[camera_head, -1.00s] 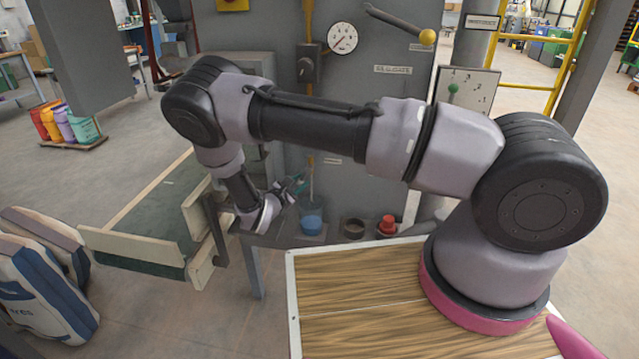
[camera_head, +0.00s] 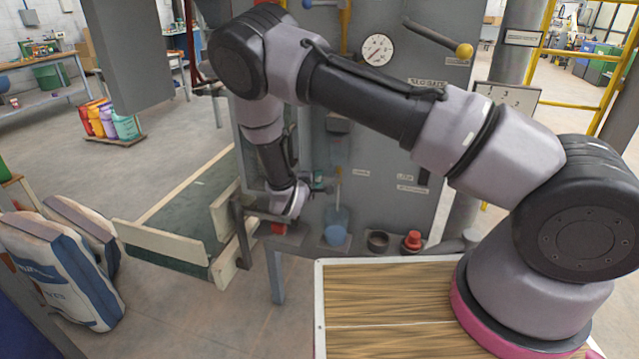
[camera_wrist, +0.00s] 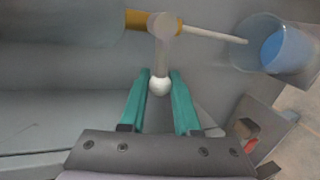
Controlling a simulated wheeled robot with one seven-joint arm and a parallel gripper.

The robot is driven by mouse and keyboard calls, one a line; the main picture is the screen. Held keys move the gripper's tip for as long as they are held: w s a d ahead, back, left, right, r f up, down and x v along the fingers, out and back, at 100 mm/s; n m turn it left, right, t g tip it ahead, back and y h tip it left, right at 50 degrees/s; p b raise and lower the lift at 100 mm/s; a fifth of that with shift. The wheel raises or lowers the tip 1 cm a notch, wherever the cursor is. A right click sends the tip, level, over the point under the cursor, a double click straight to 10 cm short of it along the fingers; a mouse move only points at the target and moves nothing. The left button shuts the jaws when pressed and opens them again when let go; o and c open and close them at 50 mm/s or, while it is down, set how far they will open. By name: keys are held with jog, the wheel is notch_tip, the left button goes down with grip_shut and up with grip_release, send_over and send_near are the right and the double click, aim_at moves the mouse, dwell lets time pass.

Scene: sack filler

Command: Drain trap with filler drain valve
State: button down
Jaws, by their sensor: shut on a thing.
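The drain valve shows in the wrist view as a grey lever (camera_wrist: 163,55) with a white ball knob (camera_wrist: 159,85), hanging from a yellow-orange pipe (camera_wrist: 138,20). My gripper (camera_wrist: 160,88) has its teal fingers shut on the ball knob. A thin pale spout (camera_wrist: 212,35) runs from the valve toward a clear cup with blue in it (camera_wrist: 285,48). In the head view my gripper (camera_head: 320,183) is beside the grey cabinet, up and left of the blue cup (camera_head: 336,234). The valve's lever is hidden there by my wrist and gripper.
A dark round holder (camera_head: 377,241) and a red knob (camera_head: 412,240) stand right of the cup on the ledge. A gauge (camera_head: 377,49) and a yellow-knobbed lever (camera_head: 437,38) are above. A green conveyor (camera_head: 180,220) is left, with filled sacks (camera_head: 60,262) beside it.

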jog(key=shift+r+m+y, duration=0.4)
jog(key=shift+m, duration=0.2)
jog(key=c, duration=0.6)
grip_release()
jog(key=v, duration=1)
jog(key=shift+s+a, duration=0.15)
jog(key=shift+s, duration=0.25)
